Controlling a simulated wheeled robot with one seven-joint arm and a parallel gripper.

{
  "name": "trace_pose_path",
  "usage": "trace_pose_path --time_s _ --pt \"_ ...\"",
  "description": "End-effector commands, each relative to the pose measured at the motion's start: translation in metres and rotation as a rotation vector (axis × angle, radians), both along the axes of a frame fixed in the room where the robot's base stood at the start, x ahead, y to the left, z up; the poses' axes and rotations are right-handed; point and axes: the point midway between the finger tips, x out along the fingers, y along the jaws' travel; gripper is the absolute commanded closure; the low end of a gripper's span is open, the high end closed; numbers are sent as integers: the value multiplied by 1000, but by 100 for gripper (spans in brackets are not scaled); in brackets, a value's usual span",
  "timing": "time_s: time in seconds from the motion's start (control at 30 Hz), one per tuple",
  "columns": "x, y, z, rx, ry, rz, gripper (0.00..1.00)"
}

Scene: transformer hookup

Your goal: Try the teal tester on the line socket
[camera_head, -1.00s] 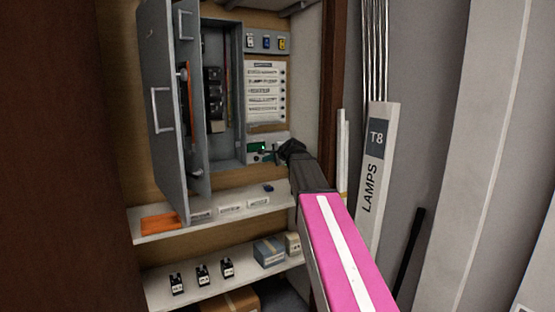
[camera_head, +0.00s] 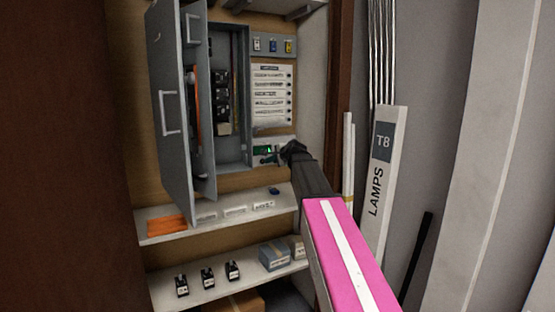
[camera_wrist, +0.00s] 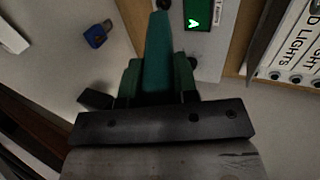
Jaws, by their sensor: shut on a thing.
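The teal tester (camera_wrist: 157,60) is held in my gripper (camera_wrist: 143,98), which is shut on it. In the wrist view its narrow end points up the picture, beside a pale panel with a lit green display (camera_wrist: 198,14). A dark round socket-like spot (camera_wrist: 163,4) shows right at the tester's tip. I cannot tell whether the tip is in it or just in front of it. In the head view my gripper (camera_head: 284,152) is at the right of the small panel (camera_head: 260,144), largely hiding the tester and sockets.
A grey cabinet (camera_head: 231,167) with its door (camera_head: 171,65) open stands left of the panel. A blue padlock (camera_wrist: 97,34) lies on the shelf (camera_head: 160,239). Lamp boxes (camera_head: 384,185) lean at the right, close to my arm.

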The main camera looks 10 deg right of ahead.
Motion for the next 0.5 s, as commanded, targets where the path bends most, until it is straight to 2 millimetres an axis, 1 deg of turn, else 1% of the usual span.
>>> trace_pose_path --time_s 0.5 --pt "4 1 0 0 -1 0 96"
